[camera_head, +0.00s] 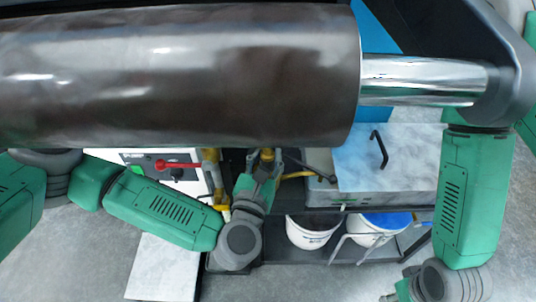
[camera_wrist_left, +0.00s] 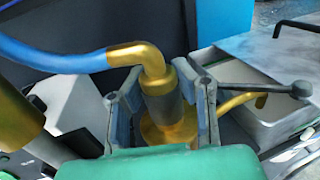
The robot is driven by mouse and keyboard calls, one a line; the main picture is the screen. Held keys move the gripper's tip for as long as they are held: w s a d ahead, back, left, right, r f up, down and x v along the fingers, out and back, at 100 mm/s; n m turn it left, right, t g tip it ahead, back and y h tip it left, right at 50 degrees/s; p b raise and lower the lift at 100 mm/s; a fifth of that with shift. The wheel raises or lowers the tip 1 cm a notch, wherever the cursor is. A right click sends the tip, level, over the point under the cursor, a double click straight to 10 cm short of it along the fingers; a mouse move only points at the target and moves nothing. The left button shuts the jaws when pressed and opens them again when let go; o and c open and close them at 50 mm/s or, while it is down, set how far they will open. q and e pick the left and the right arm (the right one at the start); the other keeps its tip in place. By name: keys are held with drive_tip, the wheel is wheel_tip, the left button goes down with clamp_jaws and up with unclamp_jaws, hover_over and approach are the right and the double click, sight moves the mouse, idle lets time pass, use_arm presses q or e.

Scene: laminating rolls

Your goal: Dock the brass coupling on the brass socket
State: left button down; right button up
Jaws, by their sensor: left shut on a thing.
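The brass coupling (camera_wrist_left: 162,90) is an elbow with a dark sleeve, and a blue hose (camera_wrist_left: 55,57) runs from it to the left in the left wrist view. My left gripper (camera_wrist_left: 162,108) is shut on it, with a grey finger on each side of the sleeve. In the head view the left gripper (camera_head: 264,170) is below the big roller, with brass between its fingers. A wider brass flange (camera_wrist_left: 172,130) shows under the sleeve; I cannot tell whether it belongs to the coupling or the socket, or whether they touch.
A dark roller (camera_head: 180,75) with a chrome shaft (camera_head: 420,80) spans the top. A grey lever (camera_wrist_left: 265,88) and a brass pipe (camera_wrist_left: 238,103) lie right of the gripper, by a grey box (camera_head: 385,165). Buckets (camera_head: 312,232) stand below. A red-handled panel (camera_head: 175,165) is left.

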sight(266, 166)
use_arm(q)
drive_tip(key=shift+f+b, duration=0.6)
drive_tip(key=shift+b, duration=0.05)
idle(0.7)
drive_tip(key=c, duration=1.6)
unclamp_jaws()
drive_tip(key=shift+s, duration=0.1)
drive_tip(key=shift+p+v, duration=0.65)
drive_tip(key=shift+v, duration=2)
drive_tip(key=shift+p+v, duration=0.45)
drive_tip(key=shift+v, duration=2.35)
